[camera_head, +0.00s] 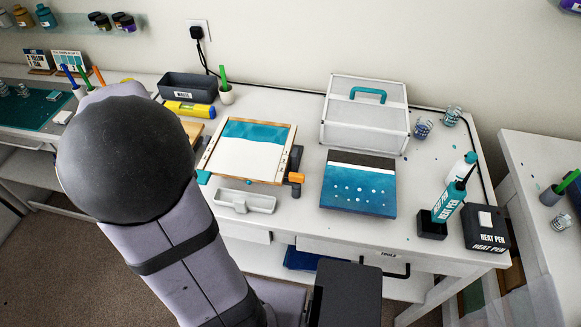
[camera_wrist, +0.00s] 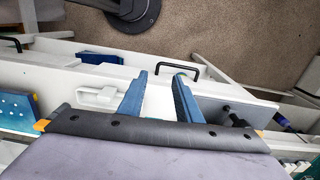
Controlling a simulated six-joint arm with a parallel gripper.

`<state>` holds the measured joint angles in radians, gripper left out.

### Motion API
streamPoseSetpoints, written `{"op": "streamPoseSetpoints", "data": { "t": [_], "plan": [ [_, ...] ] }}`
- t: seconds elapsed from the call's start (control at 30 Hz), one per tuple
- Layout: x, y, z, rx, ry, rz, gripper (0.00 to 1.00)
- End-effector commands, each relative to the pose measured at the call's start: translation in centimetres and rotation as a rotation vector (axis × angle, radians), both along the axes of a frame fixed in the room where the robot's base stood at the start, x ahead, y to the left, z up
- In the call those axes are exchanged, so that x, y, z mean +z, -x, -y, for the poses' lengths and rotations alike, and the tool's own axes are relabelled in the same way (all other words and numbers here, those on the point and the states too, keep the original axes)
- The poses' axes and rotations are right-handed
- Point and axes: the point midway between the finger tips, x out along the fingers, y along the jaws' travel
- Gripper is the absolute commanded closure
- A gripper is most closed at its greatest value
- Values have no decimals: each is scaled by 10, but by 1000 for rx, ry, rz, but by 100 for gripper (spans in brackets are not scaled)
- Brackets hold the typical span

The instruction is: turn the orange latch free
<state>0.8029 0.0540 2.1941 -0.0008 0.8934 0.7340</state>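The orange latch (camera_head: 296,178) sits at the lower right corner of a wood-edged frame (camera_head: 207,159) on the white table. The frame holds a white and teal sheet. A small orange bit (camera_wrist: 41,125), which looks like the latch, shows at the left in the wrist view, partly hidden by a dark edge. My gripper (camera_wrist: 159,77) shows only in the wrist view, with two blue fingers apart and nothing between them. It is well to the side of the latch and not touching it. In the head view my arm hides the gripper.
A white tray (camera_head: 244,201) lies in front of the frame. A blue dotted panel (camera_head: 357,190) is right of the latch, with a white case (camera_head: 364,112) behind. A teal bottle (camera_head: 449,202) and a heat pen box (camera_head: 485,230) stand at the right. A drawer handle (camera_head: 397,271) juts from the table front.

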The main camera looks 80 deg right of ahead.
Motion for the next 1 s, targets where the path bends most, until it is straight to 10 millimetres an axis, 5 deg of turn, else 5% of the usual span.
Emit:
{"op": "streamPoseSetpoints", "data": {
  "t": [0.2, 0.4, 0.7, 1.0],
  "plan": [
    [24, 70, 88, -619, 0, -1, 69],
    [41, 152, 141, -1131, 0, -1, 69],
    [55, 233, 166, -1559, 0, 1, 69],
    [54, 242, 168, -1609, -1, 0, 69]
  ]
}}
